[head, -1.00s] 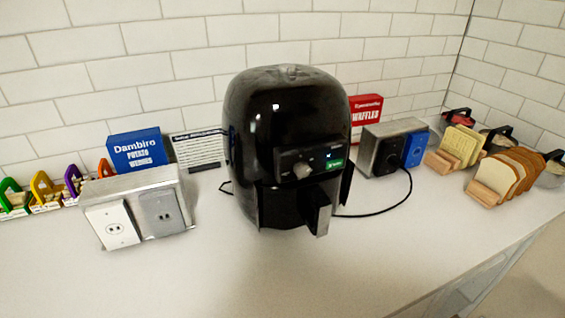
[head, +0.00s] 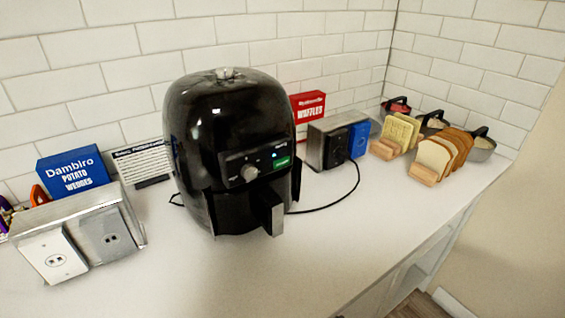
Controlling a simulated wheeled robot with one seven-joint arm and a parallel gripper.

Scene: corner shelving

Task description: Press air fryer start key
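The black air fryer (head: 215,125) stands upright on the white counter, left of the middle in the head view. Its front panel (head: 258,165) carries a grey knob (head: 249,173), a small blue light and a green key (head: 283,162) at the right end. The lettering on the green key is too small to read. The drawer handle (head: 268,210) sticks out below the panel, and the drawer looks closed. My gripper is not in this view.
A metal outlet box (head: 75,240) stands at the left, near a blue potato wedges box (head: 73,172). The black cord runs across the counter. The front counter (head: 300,260) is clear.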

